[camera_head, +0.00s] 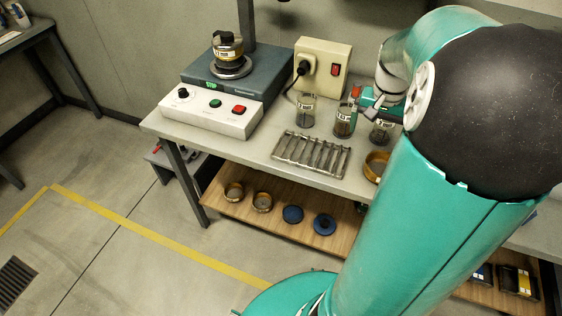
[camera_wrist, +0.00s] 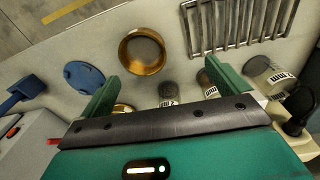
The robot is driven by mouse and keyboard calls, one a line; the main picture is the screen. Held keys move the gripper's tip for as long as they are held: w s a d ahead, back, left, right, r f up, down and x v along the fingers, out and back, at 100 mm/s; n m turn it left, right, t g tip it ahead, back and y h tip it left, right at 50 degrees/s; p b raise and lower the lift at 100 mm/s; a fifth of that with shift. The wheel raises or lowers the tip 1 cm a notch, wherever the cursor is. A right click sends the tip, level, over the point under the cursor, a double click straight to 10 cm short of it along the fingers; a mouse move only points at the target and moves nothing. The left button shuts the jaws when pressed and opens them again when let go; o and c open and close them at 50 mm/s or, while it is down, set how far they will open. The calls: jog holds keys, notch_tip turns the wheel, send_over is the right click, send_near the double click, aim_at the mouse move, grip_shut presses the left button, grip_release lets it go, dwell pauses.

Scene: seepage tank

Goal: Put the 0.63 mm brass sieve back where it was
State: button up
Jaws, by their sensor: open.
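A round brass sieve (camera_head: 374,166) stands on the bench beside the metal rack, partly hidden by my arm. In the wrist view an open brass sieve (camera_wrist: 127,46) lies beyond my fingers, with its inside showing. Another brass rim (camera_wrist: 122,108) shows next to my left finger, mostly hidden by the gripper body. I cannot read a mesh size on either. My gripper (camera_wrist: 162,70) is open and holds nothing; in the head view it is over the bench near the jars (camera_head: 364,98).
A metal rack (camera_head: 311,154) lies on the bench. Labelled glass jars (camera_head: 306,110) (camera_head: 343,120) stand behind it. A shaker (camera_head: 232,82) carries a labelled vessel, with a control box (camera_head: 211,111) in front. Blue discs (camera_head: 293,214) (camera_head: 325,225) lie on the shelf.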

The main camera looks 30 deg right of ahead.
jog(key=w+a+r+n+t+h, duration=0.1)
jog(key=a+r+n, duration=0.2)
jog(key=a, duration=0.6)
jog(key=a+r+n+t, duration=0.1)
jog(key=a+r+n, duration=0.15)
jog(key=a, duration=0.65)
jog(key=s+a+r+n+t+y, duration=0.1)
jog(key=s+a+n, duration=0.1)
jog(key=a, duration=0.4)
jog(key=s+a+r+n+t, duration=0.1)
jog(key=s+a+n+t, duration=0.1)
jog(key=a, duration=0.5)
jog(key=shift+s+r+n+y, duration=0.15)
jog(key=shift+s+n+y, duration=0.3)
jog(key=shift+s, duration=0.55)
jog(key=shift+d, duration=0.15)
